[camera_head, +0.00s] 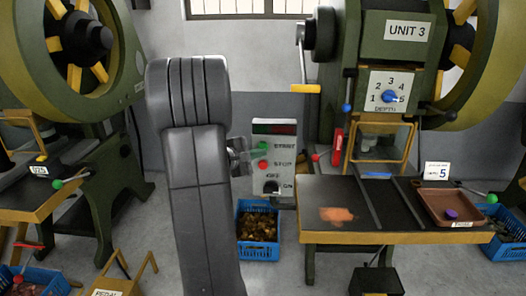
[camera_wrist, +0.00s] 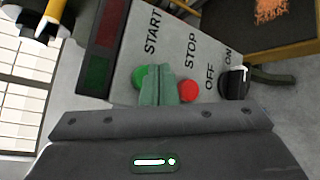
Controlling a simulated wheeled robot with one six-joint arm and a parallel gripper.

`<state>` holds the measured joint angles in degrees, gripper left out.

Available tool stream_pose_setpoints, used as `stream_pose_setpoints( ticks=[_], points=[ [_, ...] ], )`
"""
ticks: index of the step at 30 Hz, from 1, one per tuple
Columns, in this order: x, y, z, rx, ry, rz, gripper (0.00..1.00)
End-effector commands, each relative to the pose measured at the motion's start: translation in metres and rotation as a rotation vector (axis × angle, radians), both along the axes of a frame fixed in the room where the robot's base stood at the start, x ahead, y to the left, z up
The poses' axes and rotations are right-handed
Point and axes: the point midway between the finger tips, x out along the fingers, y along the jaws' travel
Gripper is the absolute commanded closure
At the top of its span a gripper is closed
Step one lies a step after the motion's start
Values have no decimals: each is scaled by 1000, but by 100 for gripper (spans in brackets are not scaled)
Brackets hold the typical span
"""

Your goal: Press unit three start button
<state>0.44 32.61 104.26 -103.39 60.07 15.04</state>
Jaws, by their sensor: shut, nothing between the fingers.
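The control box (camera_head: 274,157) stands beside the Unit 3 press, with a green START button (camera_head: 264,146), a red STOP button (camera_head: 263,164) and a key switch (camera_head: 271,187) marked ON. My gripper (camera_head: 259,152) is shut and empty, its fingers pointing at the green button. In the wrist view my fingertips (camera_wrist: 161,72) partly cover the green START button (camera_wrist: 141,76), with the red STOP button (camera_wrist: 188,91) just to their right. I cannot tell whether the fingertips touch the green button. The black switch (camera_wrist: 235,82) sits further right, near OFF and ON.
The Unit 3 press (camera_head: 400,50) has a depth dial (camera_head: 389,96) and a work table (camera_head: 390,239) with a brown tray (camera_head: 436,213). A blue crate (camera_head: 258,249) of copper coloured pieces stands on the floor below the box. Another press (camera_head: 75,60) is at left.

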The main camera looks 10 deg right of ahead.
Motion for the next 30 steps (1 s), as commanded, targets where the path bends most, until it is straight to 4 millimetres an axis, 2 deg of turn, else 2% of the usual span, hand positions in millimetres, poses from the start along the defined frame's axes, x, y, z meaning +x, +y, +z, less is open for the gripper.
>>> stream_pose_setpoints(
  ticks=[10,24,30],
  points=[
    [-2,1,0,-1,-1,1,100],
    [-44,13,-1,0,0,1,100],
    [-49,14,0,-1,2,0,100]
  ],
)
